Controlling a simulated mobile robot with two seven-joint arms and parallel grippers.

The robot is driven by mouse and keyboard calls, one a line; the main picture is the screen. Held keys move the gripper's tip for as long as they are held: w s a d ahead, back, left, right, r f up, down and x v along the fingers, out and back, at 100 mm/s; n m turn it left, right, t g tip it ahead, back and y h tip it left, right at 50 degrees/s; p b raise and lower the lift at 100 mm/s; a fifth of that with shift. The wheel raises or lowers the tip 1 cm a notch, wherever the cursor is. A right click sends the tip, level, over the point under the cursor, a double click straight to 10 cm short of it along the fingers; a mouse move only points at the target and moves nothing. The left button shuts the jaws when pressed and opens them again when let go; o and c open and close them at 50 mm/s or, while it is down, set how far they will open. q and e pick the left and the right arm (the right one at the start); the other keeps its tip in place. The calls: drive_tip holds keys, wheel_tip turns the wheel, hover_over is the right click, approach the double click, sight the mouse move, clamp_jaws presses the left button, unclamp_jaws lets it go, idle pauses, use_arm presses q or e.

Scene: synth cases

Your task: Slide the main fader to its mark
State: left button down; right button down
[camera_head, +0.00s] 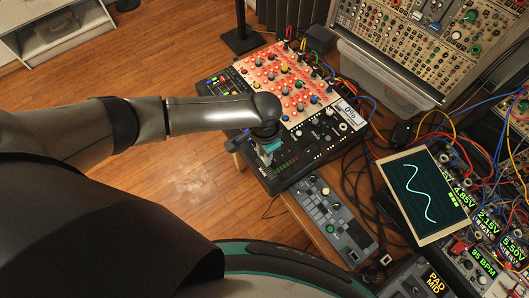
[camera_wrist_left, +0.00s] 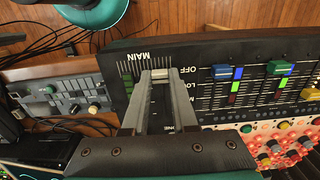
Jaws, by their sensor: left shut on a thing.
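The black mixer console (camera_head: 318,148) lies on the table under my left arm, with a red-lit panel of knobs behind it. In the left wrist view, the console (camera_wrist_left: 210,118) carries the lettering MAIN and OFF beside the main fader's cap (camera_wrist_left: 160,74), a pale block. My left gripper (camera_wrist_left: 159,77) is shut on this cap, one finger on each side. In the head view my left gripper (camera_head: 267,146) is over the console's front left part, and its wrist hides the cap. A green strip (camera_wrist_left: 128,83) shows left of the fingers. My right gripper is not in view.
A blue fader cap (camera_wrist_left: 222,71) and a teal one (camera_wrist_left: 278,67) sit right of the gripper. A small display (camera_head: 350,113) reads 0%. A grey device (camera_head: 330,218), a screen with a wave (camera_head: 421,192) and many cables crowd the table to the right.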

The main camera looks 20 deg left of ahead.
use_arm(q)
drive_tip(key=shift+w+d, duration=0.8)
drive_tip(key=shift+w, duration=0.2)
drive_tip(key=c, duration=0.7)
unclamp_jaws()
wheel_tip(320, 180, up, 15)
drive_tip(key=p, duration=0.2)
drive_tip(key=shift+r+p, duration=0.15)
drive_tip(key=shift+p, duration=0.2)
